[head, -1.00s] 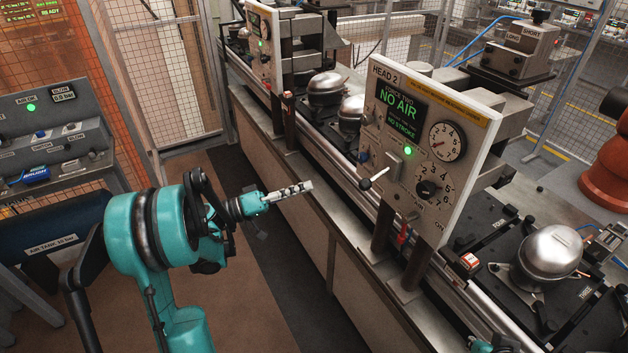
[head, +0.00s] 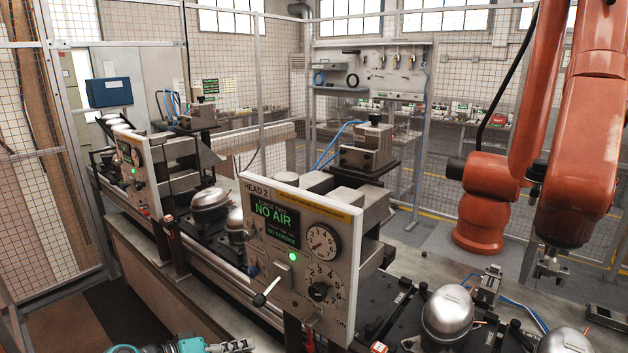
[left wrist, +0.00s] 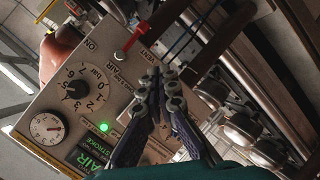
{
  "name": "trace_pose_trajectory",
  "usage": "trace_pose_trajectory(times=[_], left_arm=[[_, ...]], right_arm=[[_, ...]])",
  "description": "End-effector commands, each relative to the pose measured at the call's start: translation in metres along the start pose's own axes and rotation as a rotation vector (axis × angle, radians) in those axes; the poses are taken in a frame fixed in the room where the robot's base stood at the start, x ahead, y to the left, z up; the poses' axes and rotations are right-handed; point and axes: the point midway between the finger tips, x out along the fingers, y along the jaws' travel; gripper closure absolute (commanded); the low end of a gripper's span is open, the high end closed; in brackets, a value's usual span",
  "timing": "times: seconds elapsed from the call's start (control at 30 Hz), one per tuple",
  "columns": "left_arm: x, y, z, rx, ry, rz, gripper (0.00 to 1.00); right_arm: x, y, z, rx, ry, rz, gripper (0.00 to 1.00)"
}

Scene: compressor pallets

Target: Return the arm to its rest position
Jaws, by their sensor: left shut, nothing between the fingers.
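My left gripper (head: 232,346) shows at the bottom edge of the head view, in front of the HEAD 2 panel (head: 262,188) and to its lower left. Most of my left arm is cut off by the frame. In the left wrist view the fingers (left wrist: 168,82) are together and empty, with the panel (left wrist: 110,100) behind them. The gripper looks apart from the panel. My right arm is not in view.
The panel carries a lever (head: 267,291), a gauge (head: 322,242) and a NO AIR screen. Compressors (head: 447,318) sit along the line. An orange robot arm (head: 590,150) stands at the right. Mesh fencing (head: 270,60) closes off the back.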

Motion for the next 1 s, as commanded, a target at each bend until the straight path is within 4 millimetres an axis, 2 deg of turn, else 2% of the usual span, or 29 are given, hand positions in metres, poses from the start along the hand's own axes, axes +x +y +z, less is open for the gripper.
trace_pose_trajectory(times=[0.03, 0.2, 0.4, 0.5, 0.63, 1.0], left_arm=[[0.003, 0.007, 0.021, 0.008, -0.039, -0.073, 1.0], [-0.008, 0.007, 0.08, 0.068, -0.122, -0.349, 1.0], [-0.045, -0.004, 0.13, 0.219, -0.138, -0.63, 1.0], [-0.062, -0.01, 0.142, 0.299, -0.123, -0.727, 1.0], [-0.077, -0.015, 0.148, 0.375, -0.101, -0.801, 1.0], [-0.084, -0.017, 0.148, 0.41, -0.088, -0.833, 1.0]], right_arm=[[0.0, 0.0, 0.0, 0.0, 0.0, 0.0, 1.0], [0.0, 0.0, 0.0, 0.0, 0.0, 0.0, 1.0], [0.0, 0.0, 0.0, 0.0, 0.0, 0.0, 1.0], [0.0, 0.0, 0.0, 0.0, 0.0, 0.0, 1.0], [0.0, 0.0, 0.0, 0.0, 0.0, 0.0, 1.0], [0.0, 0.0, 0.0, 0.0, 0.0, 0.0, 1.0]])
